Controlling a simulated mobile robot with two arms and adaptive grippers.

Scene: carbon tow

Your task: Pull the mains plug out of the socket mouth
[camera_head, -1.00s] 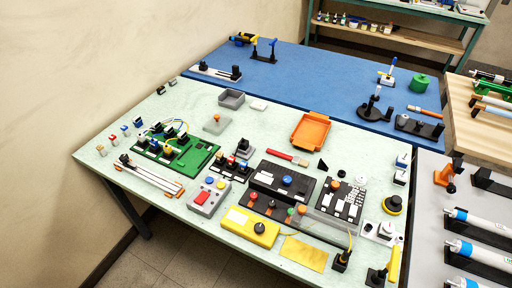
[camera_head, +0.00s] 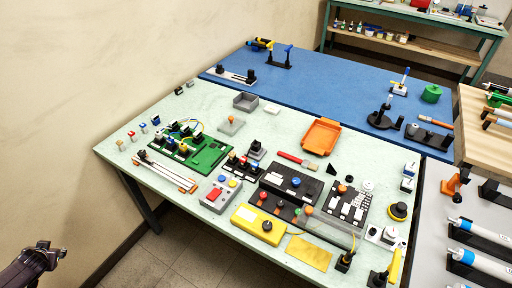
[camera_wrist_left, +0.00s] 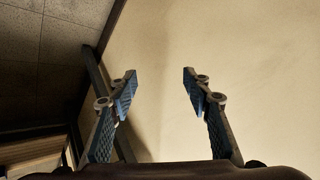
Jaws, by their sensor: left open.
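I cannot tell for sure which small piece is the mains plug. A white block with a round dark mark (camera_head: 388,234) at the right front of the pale green table could be the socket, but it is too small to be sure. A black block (camera_head: 345,262) stands near it at the front edge. My left gripper (camera_wrist_left: 160,88) is open and empty in the left wrist view, facing the bare wall. In the head view the dark end of my left arm (camera_head: 40,258) shows at the bottom left, off the table and far from these blocks. My right gripper is not in view.
The pale green table (camera_head: 205,105) is crowded with a green circuit board (camera_head: 207,155), a yellow box (camera_head: 257,224), an orange tray (camera_head: 321,136) and black panels. A blue table (camera_head: 330,86) adjoins behind. The wall (camera_head: 60,90) is close on the left.

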